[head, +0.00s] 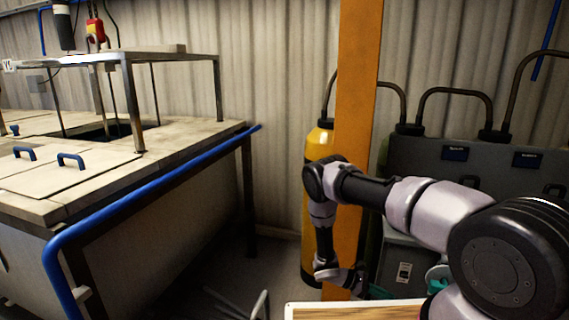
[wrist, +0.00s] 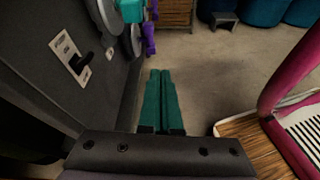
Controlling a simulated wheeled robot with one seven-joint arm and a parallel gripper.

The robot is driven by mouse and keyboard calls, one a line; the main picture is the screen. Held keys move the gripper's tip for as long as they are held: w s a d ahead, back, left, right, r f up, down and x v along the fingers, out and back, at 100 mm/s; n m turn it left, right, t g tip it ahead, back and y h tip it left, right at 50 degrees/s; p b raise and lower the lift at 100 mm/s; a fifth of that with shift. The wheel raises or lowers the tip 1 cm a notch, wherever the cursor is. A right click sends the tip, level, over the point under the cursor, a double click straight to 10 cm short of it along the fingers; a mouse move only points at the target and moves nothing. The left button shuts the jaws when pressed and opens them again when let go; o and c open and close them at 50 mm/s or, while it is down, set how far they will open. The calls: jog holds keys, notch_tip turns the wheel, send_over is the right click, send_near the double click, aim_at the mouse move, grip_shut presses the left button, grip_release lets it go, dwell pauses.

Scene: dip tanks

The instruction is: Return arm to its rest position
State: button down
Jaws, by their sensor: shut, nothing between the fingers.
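My arm reaches in from the lower right of the head view, its forearm bent down in front of the orange post. My gripper (wrist: 160,72) shows in the wrist view with its two green fingers together and nothing between them. It points out over bare floor. In the head view the end of my arm hangs low beside the post, above and behind the wooden-topped surface (head: 350,312), and the fingers are hard to make out there.
The dip tank bench (head: 190,140) with its blue rail (head: 150,185) stands left. The orange post (head: 358,90) and yellow cylinder (head: 318,143) are close to my arm. A dark cabinet (wrist: 45,75) is left of my gripper; a magenta rail (wrist: 290,75) is right. Floor (wrist: 215,75) lies clear between.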

jog(key=w+a+r+m+y, duration=0.2)
jog(key=r+m+y, duration=0.1)
jog(key=r, duration=1)
jog(key=w+a+r+m+y, duration=0.1)
jog(key=a+r+m+y, duration=0.25)
jog(key=r, duration=1.05)
jog(key=w+a+r+m+y, duration=0.2)
jog(key=r+m+y, duration=0.15)
jog(key=r, duration=0.95)
jog(key=s+a+r+m+t+y, duration=0.1)
jog(key=s+r+m+t+y, duration=0.2)
jog(key=s+r, duration=0.8)
jog(key=s+a+r+m+t+y, duration=0.1)
jog(key=s+r+m+t+y, duration=0.1)
jog(key=s+r+m+t, duration=0.2)
jog(key=s+r+t, duration=0.3)
jog(key=s+r, duration=0.4)
jog(key=r, duration=0.4)
jog(key=shift+s+a+r+m+t+y, duration=0.25)
jog(key=shift+s+a+m+t+y, duration=0.05)
jog(key=shift+s+a+y, duration=0.1)
